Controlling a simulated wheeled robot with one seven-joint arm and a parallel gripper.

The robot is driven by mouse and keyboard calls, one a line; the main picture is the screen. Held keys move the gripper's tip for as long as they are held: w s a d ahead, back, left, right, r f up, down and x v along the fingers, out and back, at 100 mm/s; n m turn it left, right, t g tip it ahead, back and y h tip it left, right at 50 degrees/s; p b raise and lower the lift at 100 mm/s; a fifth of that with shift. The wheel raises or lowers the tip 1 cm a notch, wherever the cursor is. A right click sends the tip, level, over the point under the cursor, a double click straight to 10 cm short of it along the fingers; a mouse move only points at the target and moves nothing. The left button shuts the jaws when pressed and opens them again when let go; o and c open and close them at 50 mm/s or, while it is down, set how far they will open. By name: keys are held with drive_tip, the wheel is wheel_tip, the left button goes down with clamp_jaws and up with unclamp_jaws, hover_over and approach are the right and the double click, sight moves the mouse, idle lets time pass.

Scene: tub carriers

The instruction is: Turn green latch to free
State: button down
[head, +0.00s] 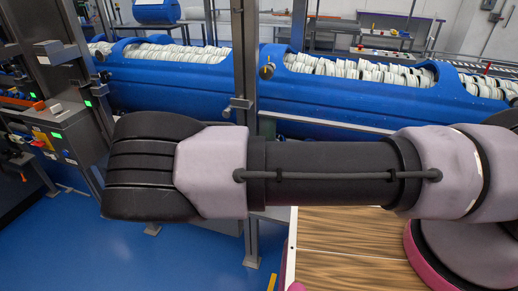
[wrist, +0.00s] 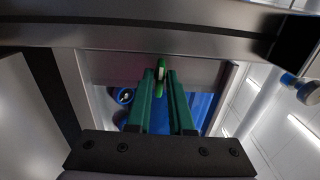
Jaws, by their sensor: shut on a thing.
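The green latch (wrist: 161,66) shows in the wrist view as a narrow upright piece with a pale edge, in front of a grey metal bar. My gripper (wrist: 161,78) has two long green fingers that reach up to it. The fingertips are shut on the latch, one on each side. The similar greens make the exact contact hard to see. In the head view my arm crosses the middle, and neither my gripper nor the green latch can be made out there.
A grey metal beam (wrist: 120,34) runs across the top of the wrist view, close above the fingertips. A round blue-and-silver knob (wrist: 301,86) is at the right. In the head view, long blue tubs (head: 360,105) hold rows of white discs behind a steel post (head: 245,60).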

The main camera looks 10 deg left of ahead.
idle(0.3)
drive_tip(key=c, duration=0.8)
unclamp_jaws()
drive_tip(key=shift+c, duration=0.2)
drive_tip(key=shift+s, duration=0.1)
drive_tip(key=s+a, duration=0.1)
drive_tip(key=s, duration=0.9)
drive_tip(key=shift+s+a, duration=0.2)
drive_tip(key=shift+s, duration=0.1)
